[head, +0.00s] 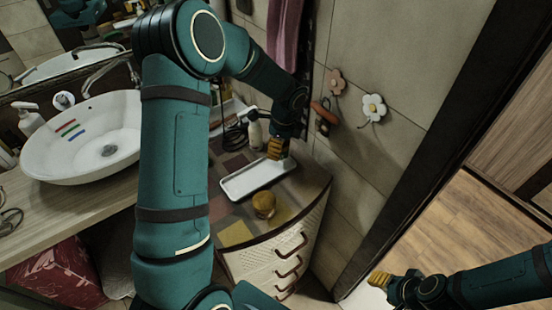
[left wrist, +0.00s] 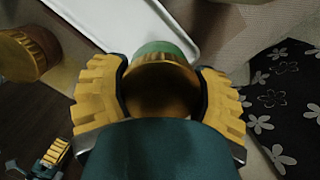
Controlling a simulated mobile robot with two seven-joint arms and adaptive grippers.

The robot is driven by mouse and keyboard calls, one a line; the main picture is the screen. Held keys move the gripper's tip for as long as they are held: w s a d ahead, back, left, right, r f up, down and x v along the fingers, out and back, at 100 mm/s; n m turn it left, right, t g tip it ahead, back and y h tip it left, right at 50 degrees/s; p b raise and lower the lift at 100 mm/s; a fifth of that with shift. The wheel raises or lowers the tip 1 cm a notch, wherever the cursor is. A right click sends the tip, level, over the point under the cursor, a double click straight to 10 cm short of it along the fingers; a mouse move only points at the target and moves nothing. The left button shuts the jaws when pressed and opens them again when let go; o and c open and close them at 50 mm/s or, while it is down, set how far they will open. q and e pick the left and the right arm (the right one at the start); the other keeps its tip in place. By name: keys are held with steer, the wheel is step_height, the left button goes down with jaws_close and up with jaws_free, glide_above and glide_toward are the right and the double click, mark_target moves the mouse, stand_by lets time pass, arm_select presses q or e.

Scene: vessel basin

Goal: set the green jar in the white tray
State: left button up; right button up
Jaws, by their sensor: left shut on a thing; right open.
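The green jar (left wrist: 165,49) shows in the left wrist view between the yellow fingers of my left gripper (left wrist: 163,88), which is shut on it. Its green side and a brown round end are visible. In the head view my left gripper (head: 277,149) is over the far right end of the white tray (head: 240,188), and I cannot make out the jar there. The tray also shows in the left wrist view (left wrist: 125,18), beyond the jar; whether they touch is unclear. My right gripper (head: 380,280) is open and empty, at the lower right, away from the cabinet.
A brownish-yellow jar (head: 264,204) stands on the cabinet top just in front of the tray. A pump bottle (head: 254,130) stands behind the tray, by the wall. A white basin (head: 85,140) is at the left. Drawers (head: 285,265) are below.

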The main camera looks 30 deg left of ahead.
mark_target(278, 164)
arm_select(q)
steer(key=shift+f, duration=2.3)
steer(key=shift+f, duration=0.15)
steer(key=o, duration=1.4)
steer(key=shift+c, duration=0.2)
steer(key=shift+r, duration=0.4)
steer(key=r, duration=0.3)
steer(key=d+r, duration=0.1)
steer(key=r, duration=0.7)
steer(key=shift+w+d+r, duration=0.2)
steer(key=shift+d+r, duration=0.05)
steer(key=shift+d, duration=0.1)
